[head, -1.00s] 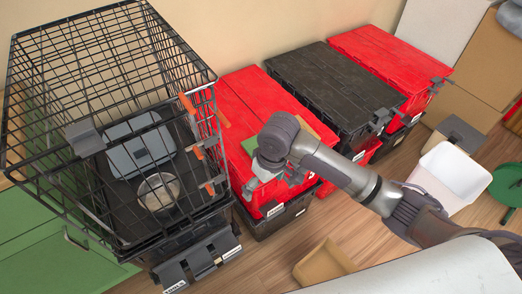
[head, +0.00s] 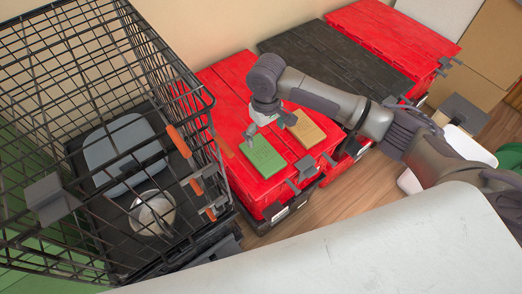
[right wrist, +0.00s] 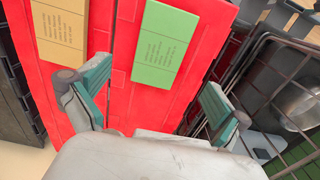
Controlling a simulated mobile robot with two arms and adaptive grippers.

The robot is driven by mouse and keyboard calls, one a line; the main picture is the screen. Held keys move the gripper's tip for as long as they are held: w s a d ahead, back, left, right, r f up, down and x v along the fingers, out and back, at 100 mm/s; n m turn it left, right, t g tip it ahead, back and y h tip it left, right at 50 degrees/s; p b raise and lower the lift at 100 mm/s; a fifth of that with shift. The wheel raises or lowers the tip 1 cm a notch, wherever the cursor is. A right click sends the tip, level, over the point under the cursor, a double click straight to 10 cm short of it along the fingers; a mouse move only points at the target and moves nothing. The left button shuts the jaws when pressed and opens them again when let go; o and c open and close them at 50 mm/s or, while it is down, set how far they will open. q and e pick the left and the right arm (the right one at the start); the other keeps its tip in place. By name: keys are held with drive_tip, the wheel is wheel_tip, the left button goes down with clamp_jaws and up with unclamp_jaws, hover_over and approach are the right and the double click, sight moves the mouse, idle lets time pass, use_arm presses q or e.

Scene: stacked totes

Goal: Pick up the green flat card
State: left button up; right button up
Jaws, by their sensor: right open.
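The green flat card (head: 262,156) lies flat on the red tote lid (head: 232,92), with small printed text on it. My right gripper (head: 268,127) is open and empty, above the lid near the far edge of the green card. In the right wrist view the green card (right wrist: 165,45) is ahead of my spread fingers (right wrist: 156,76), with no contact visible. A tan card (head: 305,128) lies beside it on the same lid; it also shows in the right wrist view (right wrist: 60,35). My left gripper is not in view.
A black wire cage (head: 95,95) holding a grey box and a metal bowl (head: 152,212) stands left of the red tote. A black-lidded tote (head: 330,65) and another red tote (head: 395,40) stand to the right. A pale surface (head: 340,240) fills the front.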

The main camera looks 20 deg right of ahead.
hover_over(262, 154)
drive_tip(key=f, duration=0.4)
drive_tip(key=shift+s+d+f, duration=0.25)
drive_tip(key=shift+s+d, duration=0.1)
drive_tip(key=shift+w+f, duration=0.1)
drive_tip(key=shift+f, duration=0.4)
drive_tip(key=f, duration=0.3)
drive_tip(key=f+b, duration=0.1)
drive_tip(key=shift+w+a+f, duration=0.25)
drive_tip(key=shift+w, duration=0.05)
drive_tip(key=shift+f, duration=0.2)
drive_tip(key=shift+c, duration=0.5)
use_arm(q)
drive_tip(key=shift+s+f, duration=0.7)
use_arm(e)
drive_tip(key=c, duration=0.8)
